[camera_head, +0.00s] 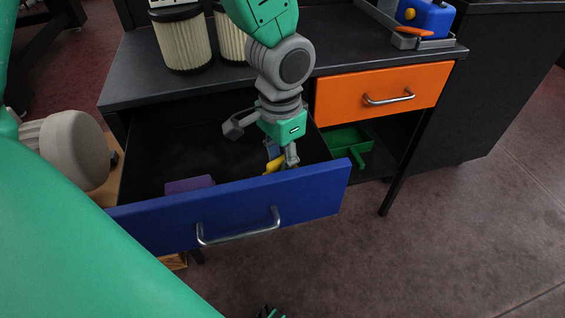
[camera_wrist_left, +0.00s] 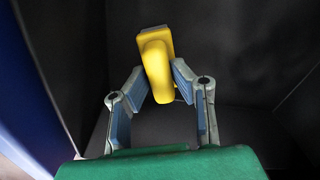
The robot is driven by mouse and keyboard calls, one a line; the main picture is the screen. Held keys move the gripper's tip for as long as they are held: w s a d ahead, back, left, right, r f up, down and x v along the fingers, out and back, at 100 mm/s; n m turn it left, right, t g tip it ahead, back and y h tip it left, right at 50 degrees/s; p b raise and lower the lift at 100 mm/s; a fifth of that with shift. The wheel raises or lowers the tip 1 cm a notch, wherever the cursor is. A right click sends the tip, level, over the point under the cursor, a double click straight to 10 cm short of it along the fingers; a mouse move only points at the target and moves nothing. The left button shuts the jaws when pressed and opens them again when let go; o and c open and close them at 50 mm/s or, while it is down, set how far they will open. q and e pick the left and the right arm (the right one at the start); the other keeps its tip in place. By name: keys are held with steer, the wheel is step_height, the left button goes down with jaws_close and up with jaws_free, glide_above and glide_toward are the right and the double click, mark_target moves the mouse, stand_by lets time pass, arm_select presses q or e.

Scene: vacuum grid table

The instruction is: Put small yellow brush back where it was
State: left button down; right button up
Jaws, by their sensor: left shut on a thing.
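The small yellow brush (camera_wrist_left: 157,68) is between the two fingers of my left gripper (camera_wrist_left: 158,80) in the left wrist view. Its far end is a greyish block. In the head view, my left gripper (camera_head: 279,160) points down into the open blue drawer (camera_head: 150,229), near its right front corner. Part of the yellow brush (camera_head: 273,165) shows at the fingertips. The fingers are shut on it. Whether the brush touches the drawer floor cannot be told. My right gripper's fingers are not clearly in view.
A purple object (camera_head: 189,185) lies in the drawer near its front wall. A shut orange drawer (camera_head: 381,91) is to the right, with a green object (camera_head: 347,143) below it. Two ribbed cylinders (camera_head: 184,40) and a blue device (camera_head: 428,17) stand on the tabletop. The drawer's middle is clear.

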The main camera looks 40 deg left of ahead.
mark_target(278, 157)
arm_select(q)
steer(key=shift+a+f, duration=0.1)
steer(key=shift+a, duration=0.45)
steer(key=c, duration=1.4)
jaws_free()
steer(key=shift+d+r, duration=0.2)
steer(key=shift+d, duration=0.3)
steer(key=shift+d+r+p, duration=0.1)
steer(key=shift+r+p, duration=0.25)
steer(key=shift+r, duration=0.05)
step_height(278, 157, up, 11)
steer(key=p, duration=0.5)
arm_select(e)
steer(key=r, duration=0.5)
steer(key=shift+a+r, duration=0.2)
steer(key=shift+r, duration=0.2)
arm_select(q)
steer(key=shift+a, duration=0.45)
arm_select(e)
steer(key=shift+a, duration=0.2)
